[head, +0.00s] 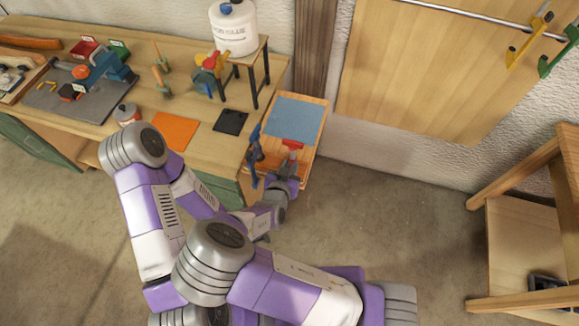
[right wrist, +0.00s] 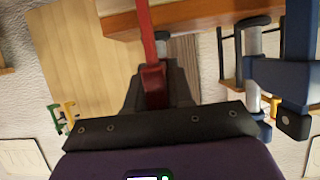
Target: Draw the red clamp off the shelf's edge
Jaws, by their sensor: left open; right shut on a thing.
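The red clamp (head: 292,145) is at the front of the small wooden shelf (head: 318,140). My right gripper (head: 287,172) is shut on it. In the right wrist view the red clamp (right wrist: 150,50) runs up from between my fingers (right wrist: 152,92), across the shelf's edge (right wrist: 195,26). Whether its jaws still touch the shelf is hidden. A blue clamp (head: 254,150) sits at the shelf's left side; it also shows at the right of the right wrist view (right wrist: 285,78). My left gripper (head: 262,232) is lower, below the right one, open and apart from the clamps, partly hidden by my arms.
A blue mat (head: 297,117) lies on the shelf. The workbench (head: 190,100) to the left holds tools, an orange sheet (head: 174,131) and a stool (head: 260,72) with a white container (head: 233,30). Yellow (head: 528,42) and green (head: 558,50) clamps hang at right.

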